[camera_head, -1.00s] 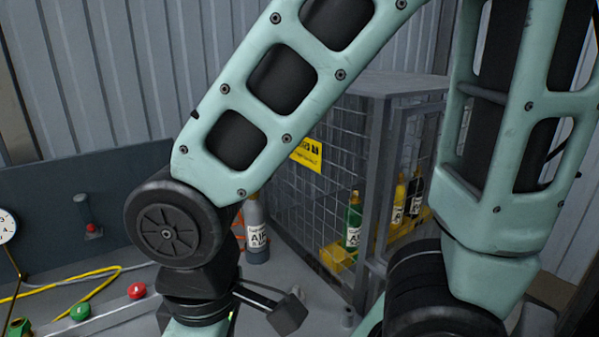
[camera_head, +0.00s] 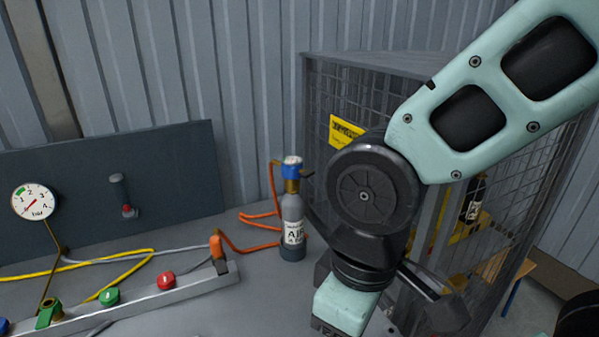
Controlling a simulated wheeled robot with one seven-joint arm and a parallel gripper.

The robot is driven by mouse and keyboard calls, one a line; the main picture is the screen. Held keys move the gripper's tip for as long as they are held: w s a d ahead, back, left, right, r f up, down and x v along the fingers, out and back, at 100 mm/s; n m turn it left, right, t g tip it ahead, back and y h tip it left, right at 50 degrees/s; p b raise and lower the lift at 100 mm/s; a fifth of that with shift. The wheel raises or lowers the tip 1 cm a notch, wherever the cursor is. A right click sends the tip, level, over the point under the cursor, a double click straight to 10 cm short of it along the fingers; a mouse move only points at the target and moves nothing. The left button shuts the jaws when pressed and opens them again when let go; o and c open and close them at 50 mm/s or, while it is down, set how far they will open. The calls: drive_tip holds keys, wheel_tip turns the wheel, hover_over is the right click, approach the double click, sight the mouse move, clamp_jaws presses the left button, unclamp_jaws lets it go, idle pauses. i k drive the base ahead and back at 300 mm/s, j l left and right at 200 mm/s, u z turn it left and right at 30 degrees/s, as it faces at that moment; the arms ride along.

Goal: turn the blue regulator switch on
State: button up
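A grey cylinder labelled AIR (camera_head: 293,222) stands upright on the grey bench. The blue regulator part (camera_head: 292,169) sits on its top, above a brass neck, with a small dark stub on its right side. I cannot tell its on or off setting. My wrist and the teal end of my arm show to the right of the cylinder, apart from it, and run down toward the bottom edge. My gripper's fingertips are not seen.
An orange hose runs from the regulator to a grey manifold bar (camera_head: 140,322) with green (camera_head: 109,297) and red (camera_head: 166,281) knobs. A round gauge (camera_head: 35,201) stands at left. A wire mesh cage (camera_head: 325,110) rises behind my arm.

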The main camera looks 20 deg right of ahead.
sight(305, 174)
drive_tip(key=i+j, duration=0.1)
drive_tip(key=j, duration=0.3)
drive_tip(key=i+j, duration=0.1)
drive_tip(key=j, duration=0.35)
drive_tip(key=i+j, duration=0.1)
drive_tip(key=j, duration=0.3)
drive_tip(key=i+j+u, duration=0.1)
drive_tip(key=j, duration=0.3)
